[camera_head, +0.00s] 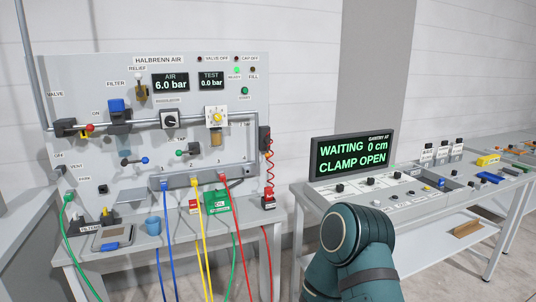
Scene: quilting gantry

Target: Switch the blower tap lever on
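The air panel (85,88) stands upright at the left, behind a bench. A small tap with a green-tipped lever (180,153) sits mid-panel under a label that appears to read TAP. A lever with a blue end (145,160) is to its left, and a red-knobbed valve (89,128) is at the far left near an ON label. The small labels are too blurred to tell which lever is the blower tap or its exact setting. Neither of my grippers is in view. A dark teal part of my arm shows at the bottom, right of centre.
Blue, yellow, green and red hoses (199,240) hang in front of the bench (130,258). A coiled red hose (268,160) hangs at the panel's right edge. A blue cup (153,225) stands on the bench. A console screen (351,155) reads WAITING 0 cm, CLAMP OPEN.

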